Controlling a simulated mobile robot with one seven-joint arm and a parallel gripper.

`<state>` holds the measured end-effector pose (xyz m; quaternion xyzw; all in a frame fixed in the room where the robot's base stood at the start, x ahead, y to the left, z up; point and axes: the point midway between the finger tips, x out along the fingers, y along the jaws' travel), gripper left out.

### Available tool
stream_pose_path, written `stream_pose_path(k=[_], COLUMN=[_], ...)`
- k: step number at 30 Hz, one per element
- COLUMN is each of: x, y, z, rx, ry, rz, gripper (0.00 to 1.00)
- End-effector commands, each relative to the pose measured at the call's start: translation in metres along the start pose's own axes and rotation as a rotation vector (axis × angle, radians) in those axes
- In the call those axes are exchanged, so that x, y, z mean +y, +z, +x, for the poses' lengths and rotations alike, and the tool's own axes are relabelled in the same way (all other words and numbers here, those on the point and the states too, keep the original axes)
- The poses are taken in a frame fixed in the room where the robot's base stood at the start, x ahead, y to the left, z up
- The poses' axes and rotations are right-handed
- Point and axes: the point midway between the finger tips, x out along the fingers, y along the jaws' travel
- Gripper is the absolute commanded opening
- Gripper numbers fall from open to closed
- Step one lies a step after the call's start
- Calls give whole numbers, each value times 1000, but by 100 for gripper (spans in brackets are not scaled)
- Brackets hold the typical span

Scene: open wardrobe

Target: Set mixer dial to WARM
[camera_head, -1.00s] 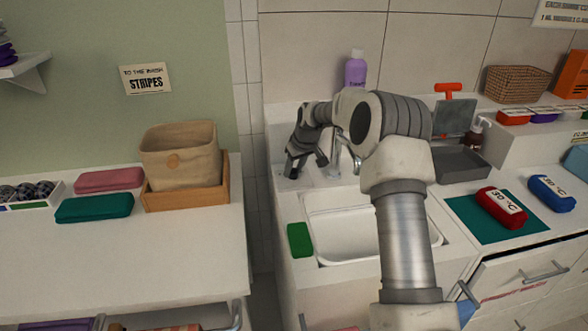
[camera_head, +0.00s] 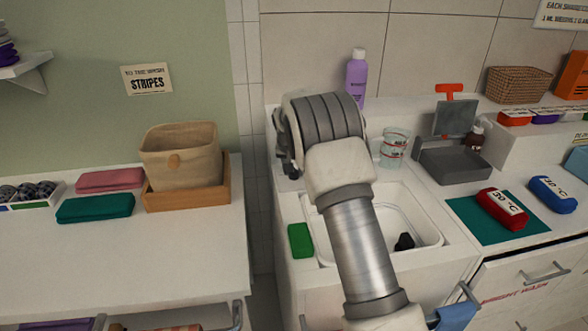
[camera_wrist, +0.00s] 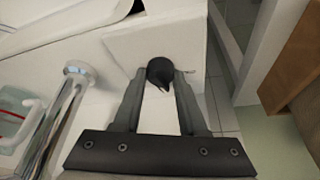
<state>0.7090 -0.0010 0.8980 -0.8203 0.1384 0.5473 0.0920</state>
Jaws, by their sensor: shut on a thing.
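The mixer dial (camera_wrist: 161,69) is a dark round knob with a pointed lower part, on a white block in the wrist view. My gripper (camera_wrist: 160,82) has one finger on each side of it and is shut on it. I cannot read any WARM mark or the setting. A chrome tap (camera_wrist: 76,71) stands left of the fingers in the wrist view. In the head view my arm covers the dial, the tap and most of my gripper at the back left of the white sink (camera_head: 432,240).
A clear measuring cup (camera_head: 393,148) stands behind the sink, with a purple bottle (camera_head: 356,78) further back. A green sponge (camera_head: 300,240) lies on the sink's left rim. A dark object (camera_head: 404,242) is in the sink. A gap separates the left counter (camera_head: 130,265).

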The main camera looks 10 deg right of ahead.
Motion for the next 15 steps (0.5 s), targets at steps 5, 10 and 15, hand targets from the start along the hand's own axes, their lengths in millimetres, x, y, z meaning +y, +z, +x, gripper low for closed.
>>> stream_pose_path(k=[5,10,15], x=[-2,-2,-2], y=[0,0,0], z=[0,0,0], rx=[-2,-2,-2], ry=[53,88,110], rz=[121,209,264], gripper=[0,0,0])
